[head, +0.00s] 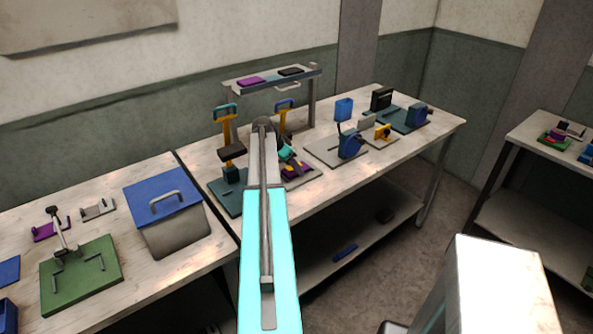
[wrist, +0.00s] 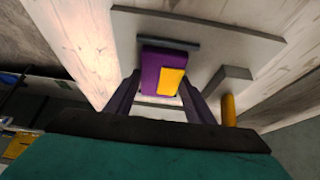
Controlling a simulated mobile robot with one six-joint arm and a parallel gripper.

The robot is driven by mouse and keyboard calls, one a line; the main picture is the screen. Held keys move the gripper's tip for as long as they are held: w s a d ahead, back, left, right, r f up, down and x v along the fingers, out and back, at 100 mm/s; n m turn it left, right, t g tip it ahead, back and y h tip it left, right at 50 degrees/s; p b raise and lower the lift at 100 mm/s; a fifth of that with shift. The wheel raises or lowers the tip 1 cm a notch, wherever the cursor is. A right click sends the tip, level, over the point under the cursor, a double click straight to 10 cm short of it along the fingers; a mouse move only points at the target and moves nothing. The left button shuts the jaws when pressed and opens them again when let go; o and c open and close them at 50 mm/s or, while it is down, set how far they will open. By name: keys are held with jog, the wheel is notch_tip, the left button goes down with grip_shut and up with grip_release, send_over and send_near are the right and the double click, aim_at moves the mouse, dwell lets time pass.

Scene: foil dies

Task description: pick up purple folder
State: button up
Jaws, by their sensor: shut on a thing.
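The purple folder (wrist: 152,68), with a yellow patch on its face, sits between the two dark fingers of my gripper (wrist: 163,100) in the wrist view. The fingers are shut on it from both sides. In the head view the purple folder (head: 297,171) shows at a grey base plate on the middle bench, just beyond my arm. My arm hides part of that spot and most of the gripper. I cannot tell whether the folder touches the plate (wrist: 205,40) behind it.
A yellow-handled press (head: 228,140) stands left of my arm, and another yellow upright stands close behind it. A blue machine (head: 350,146) is to the right. A raised shelf (head: 266,84) at the back holds a purple block (head: 250,81) and a dark block. A blue-lidded bin (head: 166,205) stands on the left bench.

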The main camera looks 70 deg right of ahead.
jog(key=shift+r, duration=0.15)
jog(key=shift+r+b, duration=0.9)
jog(key=shift+r, duration=0.25)
jog(key=s+r+b, duration=0.2)
jog(key=s+b, duration=0.3)
jog(key=s, duration=1.1)
jog(key=shift+r, duration=0.2)
jog(key=shift+r, duration=0.1)
